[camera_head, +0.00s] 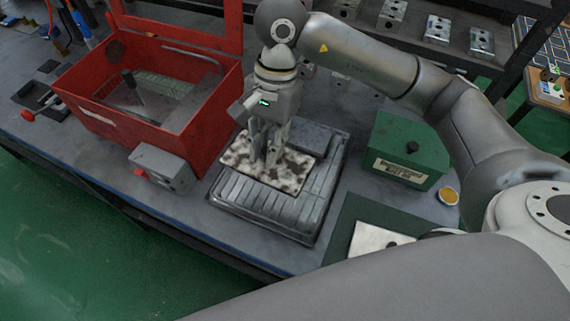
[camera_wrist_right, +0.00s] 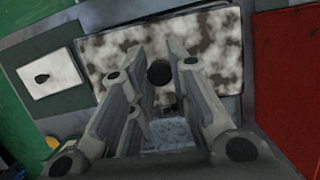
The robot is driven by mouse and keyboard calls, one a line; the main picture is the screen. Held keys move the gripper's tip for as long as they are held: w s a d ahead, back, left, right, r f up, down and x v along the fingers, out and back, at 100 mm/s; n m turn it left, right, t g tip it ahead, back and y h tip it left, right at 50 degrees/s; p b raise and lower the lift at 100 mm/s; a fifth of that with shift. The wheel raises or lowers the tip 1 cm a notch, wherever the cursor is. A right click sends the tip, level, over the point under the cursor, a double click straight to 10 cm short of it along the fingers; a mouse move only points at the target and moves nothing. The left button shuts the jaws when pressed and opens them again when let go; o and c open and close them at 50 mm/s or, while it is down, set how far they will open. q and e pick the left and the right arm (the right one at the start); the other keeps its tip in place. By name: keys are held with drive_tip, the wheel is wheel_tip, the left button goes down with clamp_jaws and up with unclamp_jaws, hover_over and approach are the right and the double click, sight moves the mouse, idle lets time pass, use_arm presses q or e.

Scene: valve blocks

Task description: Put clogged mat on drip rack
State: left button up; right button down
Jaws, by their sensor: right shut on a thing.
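The clogged mat (camera_head: 295,171), a thin white sheet with brown blotches, is over the back left part of the drip rack (camera_head: 265,208), a dark grey ribbed tray on the bench. I cannot tell whether the mat touches the rack. My right gripper (camera_head: 266,161) points down at the mat's middle and is shut on it. In the right wrist view the blotchy mat (camera_wrist_right: 110,60) spans the top behind the fingers (camera_wrist_right: 157,72), with a dark round knob between them. The fingers hide part of the mat. My left gripper is not in view.
A red open bin (camera_head: 215,120) with a grey control box (camera_head: 162,171) stands left of the rack. A green box (camera_head: 405,150) stands right of it, beside a small amber-filled dish (camera_head: 448,196). A white plate (camera_head: 375,239) lies on a dark green pad (camera_head: 345,222) at front right.

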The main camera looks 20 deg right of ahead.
sight(230, 151)
drive_tip(key=a+m+t+b, duration=0.4)
drive_tip(key=a+m+b, duration=0.3)
drive_tip(key=a+m, duration=0.85)
drive_tip(key=shift+m, duration=0.95)
drive_tip(key=w+d+f, duration=0.1)
drive_tip(key=d, duration=0.2)
drive_tip(key=w+d+f+p, duration=0.1)
drive_tip(key=w+d, duration=0.1)
drive_tip(key=d, duration=0.1)
drive_tip(key=w+d+f, duration=0.1)
drive_tip(key=d+f, duration=0.1)
drive_tip(key=d, duration=0.1)
drive_tip(key=shift+w+f, duration=0.1)
drive_tip(key=shift+w, duration=0.15)
drive_tip(key=d+f, duration=0.1)
drive_tip(key=w+f, duration=0.1)
drive_tip(key=d+f+p, duration=0.1)
drive_tip(key=f, duration=0.1)
drive_tip(key=shift+w+d+f, duration=0.1)
drive_tip(key=shift+w+d, duration=0.2)
drive_tip(key=shift+w, duration=0.1)
drive_tip(key=shift+w+d+f, duration=0.25)
drive_tip(key=shift+d+f, duration=0.1)
drive_tip(key=shift+f, duration=0.1)
drive_tip(key=f, duration=0.1)
drive_tip(key=f+p, duration=0.1)
drive_tip(key=f, duration=0.1)
drive_tip(key=shift+w+d, duration=0.15)
drive_tip(key=shift+d, duration=0.15)
drive_tip(key=shift+f, duration=0.4)
